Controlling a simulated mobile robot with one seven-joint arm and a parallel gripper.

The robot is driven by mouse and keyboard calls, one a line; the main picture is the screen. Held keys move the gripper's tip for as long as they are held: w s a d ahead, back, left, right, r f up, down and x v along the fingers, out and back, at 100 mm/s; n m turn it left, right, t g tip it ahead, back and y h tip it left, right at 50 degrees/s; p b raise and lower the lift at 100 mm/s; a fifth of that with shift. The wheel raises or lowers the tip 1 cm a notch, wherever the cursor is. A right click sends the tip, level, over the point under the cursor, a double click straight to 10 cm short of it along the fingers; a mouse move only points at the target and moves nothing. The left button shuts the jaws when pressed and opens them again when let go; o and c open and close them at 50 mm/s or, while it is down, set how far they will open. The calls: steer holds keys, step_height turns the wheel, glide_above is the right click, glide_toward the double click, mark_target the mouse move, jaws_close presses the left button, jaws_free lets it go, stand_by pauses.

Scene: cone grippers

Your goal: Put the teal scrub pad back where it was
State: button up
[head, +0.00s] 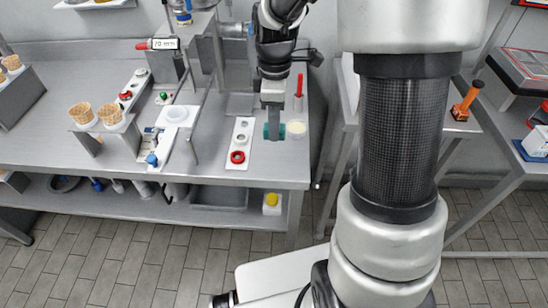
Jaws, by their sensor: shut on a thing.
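My gripper (274,134) points down over the right end of the steel worktable (215,172). It is shut on the teal scrub pad (282,131), which shows as teal edges on both sides of the fingers. The middle of the pad is hidden by the fingers. The pad is at or just above the tabletop; I cannot tell whether it touches.
A white strip with a red ring (237,157) lies just left of the pad. A pale round item (296,129) lies close on its right, with a red-handled tool (299,86) behind. A steel stand with a white dish (178,115) is farther left. The front edge is clear.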

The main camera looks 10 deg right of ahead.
step_height(320, 180, down, 9)
steer(key=shift+r+b, duration=0.15)
steer(key=shift+b, duration=0.35)
steer(key=shift+f, duration=0.2)
steer(key=o, duration=1)
steer(key=shift+r, duration=0.1)
